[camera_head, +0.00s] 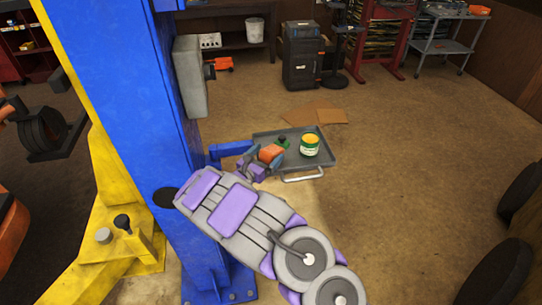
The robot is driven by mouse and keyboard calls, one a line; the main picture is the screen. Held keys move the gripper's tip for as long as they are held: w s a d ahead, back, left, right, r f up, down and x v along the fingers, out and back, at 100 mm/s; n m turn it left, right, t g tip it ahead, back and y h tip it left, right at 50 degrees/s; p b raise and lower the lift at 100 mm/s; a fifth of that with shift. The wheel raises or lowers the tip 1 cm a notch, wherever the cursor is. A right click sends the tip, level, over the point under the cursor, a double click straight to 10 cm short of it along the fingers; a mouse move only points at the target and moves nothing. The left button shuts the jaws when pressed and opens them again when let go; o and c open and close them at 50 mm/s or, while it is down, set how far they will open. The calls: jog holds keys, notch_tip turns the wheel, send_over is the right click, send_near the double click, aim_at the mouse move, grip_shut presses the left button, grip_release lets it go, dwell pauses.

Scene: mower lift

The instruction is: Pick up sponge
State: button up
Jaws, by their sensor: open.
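An orange block that looks like the sponge (271,153) sits at the left part of a dark grey tray (322,162). My gripper (263,161) is right at it, with the dark fingers on its left and right sides. The jaws are open, and I cannot tell whether they touch it. The gripper and wrist hide the block's near lower part and the tray's left front corner.
A green and yellow can (310,145) and a small dark green item (283,141) stand on the tray. A blue lift post (125,110) with a yellow brace is close on the left. Cardboard (315,113) lies behind.

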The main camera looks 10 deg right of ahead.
jog(key=c, duration=1.5)
jog(key=shift+o, duration=0.2)
jog(key=shift+r+p, duration=0.35)
jog(key=shift+r, duration=0.5)
notch_tip(320, 180, up, 2)
jog(key=shift+r+p, duration=0.25)
jog(key=shift+p, duration=0.15)
jog(key=s+a+r+p, duration=0.1)
jog(key=s+a+p, duration=0.25)
jog(key=s, duration=1.15)
jog(key=w+d+r+n+t+y, duration=0.2)
jog(key=w+r+n+y, duration=0.1)
jog(key=r, duration=0.6)
jog(key=w+d+r+n+t+y, duration=0.2)
jog(key=w+r+y, duration=0.2)
jog(key=r, duration=0.5)
jog(key=shift+w+d+r+n+t+y+b, duration=0.2)
jog(key=shift+w+d+n+t+y+b, duration=0.1)
jog(key=shift+w+d+n+y+b, duration=0.1)
